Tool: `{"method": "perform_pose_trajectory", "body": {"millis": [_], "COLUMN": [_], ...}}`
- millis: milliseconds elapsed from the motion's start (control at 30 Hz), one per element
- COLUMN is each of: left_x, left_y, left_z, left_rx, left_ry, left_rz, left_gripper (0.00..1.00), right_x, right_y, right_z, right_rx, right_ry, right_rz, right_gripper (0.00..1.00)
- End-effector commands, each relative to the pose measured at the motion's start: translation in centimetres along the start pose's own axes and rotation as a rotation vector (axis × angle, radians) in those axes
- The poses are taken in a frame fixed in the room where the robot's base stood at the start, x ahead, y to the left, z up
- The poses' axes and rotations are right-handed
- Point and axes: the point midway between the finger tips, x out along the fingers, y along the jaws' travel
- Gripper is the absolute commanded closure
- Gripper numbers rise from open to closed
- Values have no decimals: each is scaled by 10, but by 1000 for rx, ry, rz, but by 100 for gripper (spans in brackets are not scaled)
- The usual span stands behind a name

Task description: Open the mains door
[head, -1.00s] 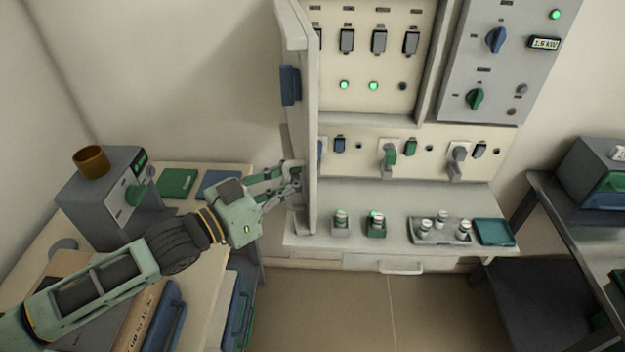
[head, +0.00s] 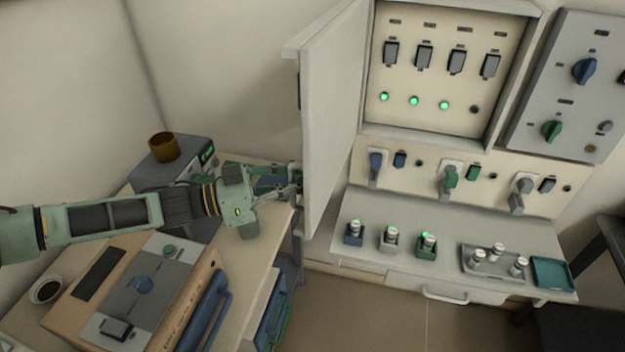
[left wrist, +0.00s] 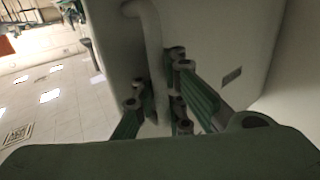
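The mains door (head: 335,105) is a tall pale panel on the left side of the wall cabinet. It stands swung out, with the cabinet inside exposed. My left gripper (head: 292,186) is at the lower free edge, on the door's outer side. In the left wrist view, a pale bent tube handle (left wrist: 149,40) on the door (left wrist: 215,45) runs down between the green fingers of my left gripper (left wrist: 160,98). The fingers sit close around the handle; their exact contact is partly hidden. My right gripper is not in view.
Inside the cabinet (head: 450,75) are switches and three lit green lamps. Below it, a bench (head: 375,263) carries small jars and a teal tray (head: 553,273). A side table (head: 262,250) with grey boxes and a brown cup (head: 164,147) lies under my left arm.

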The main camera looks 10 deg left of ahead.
Motion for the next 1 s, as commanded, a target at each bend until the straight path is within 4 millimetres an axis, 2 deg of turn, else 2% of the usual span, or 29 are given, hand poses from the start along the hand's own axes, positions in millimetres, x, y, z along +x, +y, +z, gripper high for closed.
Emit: {"method": "perform_pose_trajectory", "body": {"millis": [33, 367, 400, 567, 1000], "left_x": [-2, -3, -3, -3, -2], "left_y": [5, 5, 5, 4, 2], "left_z": [7, 8, 8, 8, 4], "left_rx": [-14, -14, -14, -12, -5], "left_ry": [-8, -9, -9, -10, -5], "left_rz": [8, 8, 8, 5, 2], "left_gripper": [100, 100, 94, 82, 82], "right_x": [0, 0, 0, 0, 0], "right_y": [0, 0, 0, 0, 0], "right_z": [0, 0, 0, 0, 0], "right_rx": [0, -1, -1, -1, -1], "right_ry": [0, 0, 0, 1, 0], "right_rz": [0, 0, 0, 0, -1], "right_gripper": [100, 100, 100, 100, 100]}}
